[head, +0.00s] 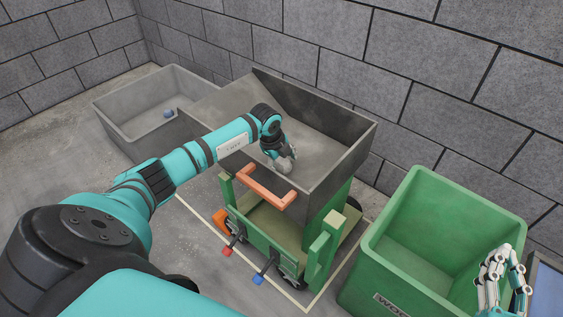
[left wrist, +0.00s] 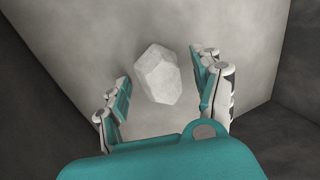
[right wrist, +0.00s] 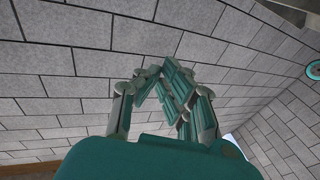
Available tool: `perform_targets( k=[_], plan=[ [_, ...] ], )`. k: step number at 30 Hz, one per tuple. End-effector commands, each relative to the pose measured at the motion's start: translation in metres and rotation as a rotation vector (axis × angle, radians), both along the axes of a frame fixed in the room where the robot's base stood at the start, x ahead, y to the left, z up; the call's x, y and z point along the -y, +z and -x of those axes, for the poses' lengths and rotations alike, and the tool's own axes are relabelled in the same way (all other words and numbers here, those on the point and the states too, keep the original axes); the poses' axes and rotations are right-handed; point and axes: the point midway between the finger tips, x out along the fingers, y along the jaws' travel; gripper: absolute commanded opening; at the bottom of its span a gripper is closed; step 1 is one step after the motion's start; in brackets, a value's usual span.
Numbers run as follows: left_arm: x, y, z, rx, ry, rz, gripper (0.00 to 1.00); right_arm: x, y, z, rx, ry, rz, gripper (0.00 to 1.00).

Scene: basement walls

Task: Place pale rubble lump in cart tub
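The pale rubble lump (left wrist: 158,75) lies against a grey inner surface of the cart tub in the left wrist view. In the head view the lump (head: 284,166) shows just below my left gripper (head: 283,154), inside the tub near its front wall. The cart tub (head: 345,165) is a dark grey metal hopper on a green cart. My left gripper (left wrist: 163,75) is open, its fingers on either side of the lump, with visible gaps to it. My right gripper (head: 503,262) is empty over the green bin; its fingertips look close together in the right wrist view (right wrist: 162,75).
The green bin (head: 405,265) stands right of the cart. A grey trough (head: 125,105) with a small bluish lump (head: 168,113) stands behind left. The cart has an orange handle (head: 268,190) and levers in front. Block walls close off the back.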

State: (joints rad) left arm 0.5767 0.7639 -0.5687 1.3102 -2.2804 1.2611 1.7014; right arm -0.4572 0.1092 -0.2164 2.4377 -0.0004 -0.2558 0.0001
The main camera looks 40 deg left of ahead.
Motion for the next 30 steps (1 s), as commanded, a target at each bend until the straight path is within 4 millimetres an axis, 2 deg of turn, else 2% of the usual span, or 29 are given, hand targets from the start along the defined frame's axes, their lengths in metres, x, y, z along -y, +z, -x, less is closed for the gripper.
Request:
perform_targets(
  k=[8,14,19,24,30],
  plan=[
    [0.0,0.005,0.0,0.0,0.0,0.0,0.67,0.0,-0.002,0.0,-0.021,-0.001,0.005,0.0],
    [-0.001,0.025,0.006,0.001,0.0,-0.002,0.67,0.006,-0.035,0.001,-0.205,-0.013,0.053,0.0],
    [-0.002,0.049,0.013,0.001,0.0,-0.002,0.67,0.014,-0.07,0.012,-0.41,-0.026,0.105,0.0],
    [-0.003,0.074,0.021,0.001,0.0,-0.002,0.67,0.024,-0.104,0.032,-0.614,-0.039,0.152,0.0],
    [-0.003,0.1,0.029,0.001,-0.001,-0.001,0.67,0.036,-0.133,0.059,-0.821,-0.053,0.2,0.0]
  ],
)
